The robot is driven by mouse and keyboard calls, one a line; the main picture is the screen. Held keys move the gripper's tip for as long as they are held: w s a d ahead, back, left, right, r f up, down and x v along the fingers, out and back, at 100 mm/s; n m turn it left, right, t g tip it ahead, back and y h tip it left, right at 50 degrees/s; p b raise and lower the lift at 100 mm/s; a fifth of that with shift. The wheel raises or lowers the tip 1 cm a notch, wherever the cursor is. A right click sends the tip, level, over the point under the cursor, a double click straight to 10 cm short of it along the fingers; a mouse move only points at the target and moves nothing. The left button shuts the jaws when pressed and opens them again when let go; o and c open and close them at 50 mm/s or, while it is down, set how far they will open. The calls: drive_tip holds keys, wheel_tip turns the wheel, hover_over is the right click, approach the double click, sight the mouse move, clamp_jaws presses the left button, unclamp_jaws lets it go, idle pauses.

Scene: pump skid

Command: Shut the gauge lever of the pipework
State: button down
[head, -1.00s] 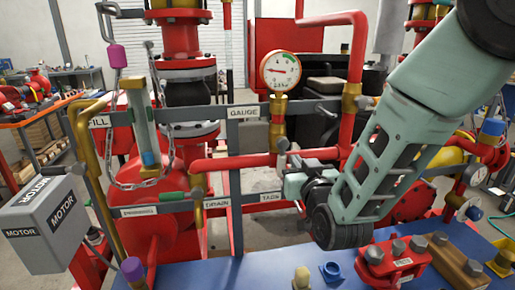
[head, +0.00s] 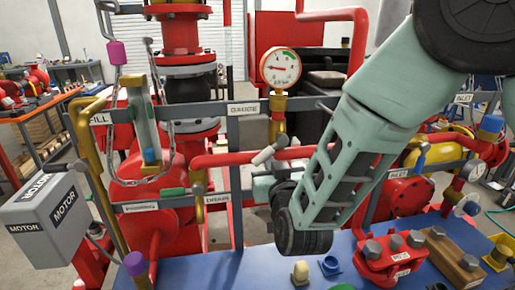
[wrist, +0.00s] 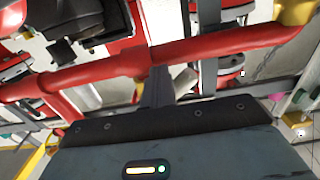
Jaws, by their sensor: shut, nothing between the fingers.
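The pressure gauge (head: 281,67) stands on a brass stem above the red pipe. Below it, by the GAUGE label (head: 243,107), a valve with a pale grey lever (head: 266,154) meets the pipe. The lever is tilted, its free end pointing down and left. My gripper (head: 263,187) is shut and empty, just below the lever and the red pipe, partly hidden by my arm. I cannot tell whether it touches the lever.
A blue skid deck (head: 290,262) with a red bolted block (head: 390,258) lies below. A grey MOTOR box (head: 45,215) stands at the left.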

sight(259, 158)
drive_tip(key=shift+s+a+r, duration=0.3)
drive_tip(key=shift+a+r, duration=0.55)
drive_tip(key=shift+a, duration=0.1)
drive_tip(key=shift+s+a+r+p, duration=0.1)
drive_tip(key=shift+a+r+p, duration=0.35)
drive_tip(key=shift+r, duration=0.35)
drive_tip(key=shift+f, duration=0.2)
drive_tip(key=shift+f+b, duration=0.5)
drive_tip(key=shift+b, duration=0.35)
drive_tip(key=b+v, duration=0.2)
drive_tip(key=v, duration=0.7)
